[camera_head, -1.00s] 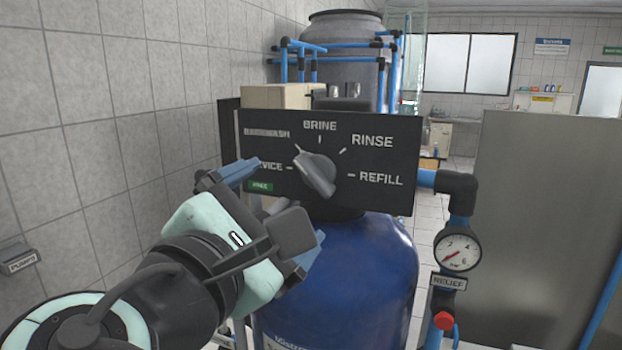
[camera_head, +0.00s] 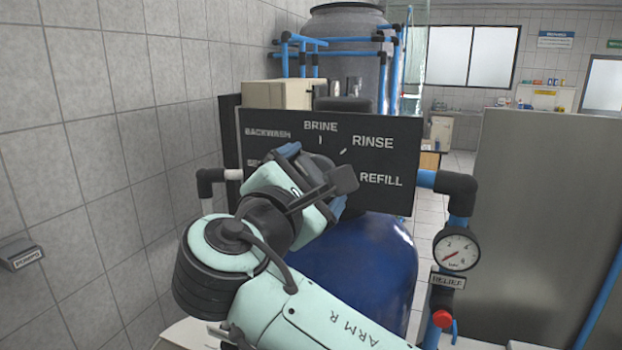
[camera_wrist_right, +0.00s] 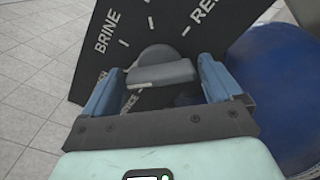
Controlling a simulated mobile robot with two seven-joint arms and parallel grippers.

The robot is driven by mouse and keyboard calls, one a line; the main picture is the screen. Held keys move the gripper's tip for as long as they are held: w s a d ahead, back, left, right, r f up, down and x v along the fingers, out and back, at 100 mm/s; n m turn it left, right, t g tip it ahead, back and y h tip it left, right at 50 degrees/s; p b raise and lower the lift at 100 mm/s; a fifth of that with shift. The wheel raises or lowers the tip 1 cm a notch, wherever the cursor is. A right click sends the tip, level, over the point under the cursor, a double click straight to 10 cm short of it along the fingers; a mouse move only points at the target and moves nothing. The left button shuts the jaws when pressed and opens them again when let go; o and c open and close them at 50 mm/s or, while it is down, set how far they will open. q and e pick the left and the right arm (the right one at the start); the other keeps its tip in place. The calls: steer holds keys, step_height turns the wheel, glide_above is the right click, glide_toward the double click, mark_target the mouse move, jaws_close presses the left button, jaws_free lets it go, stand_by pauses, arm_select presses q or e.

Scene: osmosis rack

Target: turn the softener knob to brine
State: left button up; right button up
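The softener panel (camera_head: 400,150) is a black plate with white labels around a grey knob. The BRINE label (camera_head: 321,127) is at its top, with a short white tick below. My right gripper (camera_head: 313,180) is in front of the panel's middle and hides most or all of the knob in the head view. In the right wrist view the knob (camera_wrist_right: 162,72) shows between the two blue fingers of my open right gripper (camera_wrist_right: 160,82). Gaps show on both sides of the knob's bar. Which label the knob points to is unclear now. My left gripper is not in view.
The blue tank (camera_head: 385,265) stands below the panel. A pipe with a pressure gauge (camera_head: 457,250) and a red relief knob (camera_head: 443,318) is at the right. A tiled wall (camera_head: 100,150) closes the left side. A large grey panel (camera_head: 545,220) stands at the far right.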

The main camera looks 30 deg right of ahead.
steer(key=c, duration=0.7)
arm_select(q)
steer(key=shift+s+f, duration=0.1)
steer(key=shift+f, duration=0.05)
arm_select(e)
steer(key=shift+m, duration=0.3)
steer(key=m+b, duration=0.1)
steer(key=m, duration=0.2)
steer(key=shift+f, duration=0.1)
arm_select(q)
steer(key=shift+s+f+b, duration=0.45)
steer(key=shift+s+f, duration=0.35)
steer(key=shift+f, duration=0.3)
arm_select(e)
steer(key=shift+m, duration=2.5)
